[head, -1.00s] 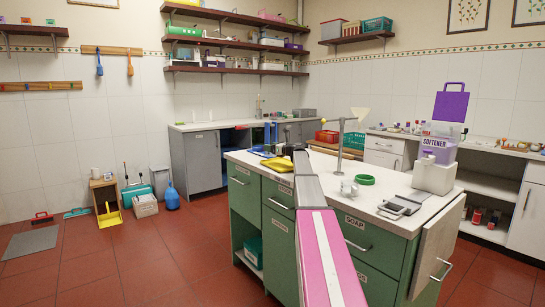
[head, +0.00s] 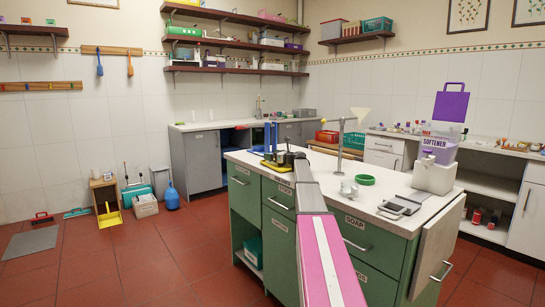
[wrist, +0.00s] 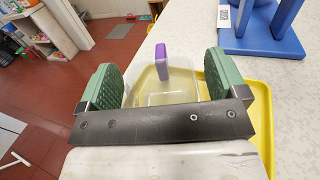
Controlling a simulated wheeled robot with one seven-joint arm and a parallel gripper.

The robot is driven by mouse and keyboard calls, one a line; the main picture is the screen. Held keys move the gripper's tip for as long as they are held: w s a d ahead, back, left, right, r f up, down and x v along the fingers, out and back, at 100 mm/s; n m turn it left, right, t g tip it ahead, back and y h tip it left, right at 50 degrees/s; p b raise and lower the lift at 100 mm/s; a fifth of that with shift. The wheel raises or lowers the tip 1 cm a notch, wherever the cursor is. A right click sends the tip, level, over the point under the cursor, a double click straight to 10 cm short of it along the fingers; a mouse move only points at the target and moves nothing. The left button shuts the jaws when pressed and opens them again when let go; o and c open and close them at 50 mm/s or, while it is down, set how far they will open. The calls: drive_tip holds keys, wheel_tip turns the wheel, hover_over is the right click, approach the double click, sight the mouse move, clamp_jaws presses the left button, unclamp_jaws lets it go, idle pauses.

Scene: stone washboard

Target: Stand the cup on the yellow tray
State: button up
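The cup (wrist: 165,88), clear with a purple handle (wrist: 161,62), shows in the wrist view between the two green-padded fingers of my gripper (wrist: 164,82). The fingers are wide apart at the two ends of the dark palm bar, with a little room beside the cup, so my gripper looks open around it. The yellow tray (wrist: 261,92) lies under and to the right of the cup; the palm bar hides the cup's near side and part of the tray. In the head view my gripper (head: 289,157) is over the tray (head: 273,164), and the cup cannot be made out.
A blue stand (wrist: 262,30) is close beyond the tray. The counter (head: 330,183) also holds a tap post (head: 340,145), a green ring (head: 365,180), a white cup-like thing (head: 348,188) and a softener dispenser (head: 435,170). The counter's left edge is close to the tray.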

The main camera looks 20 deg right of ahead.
drive_tip(key=shift+v, duration=3.7)
drive_tip(key=shift+r, duration=0.1)
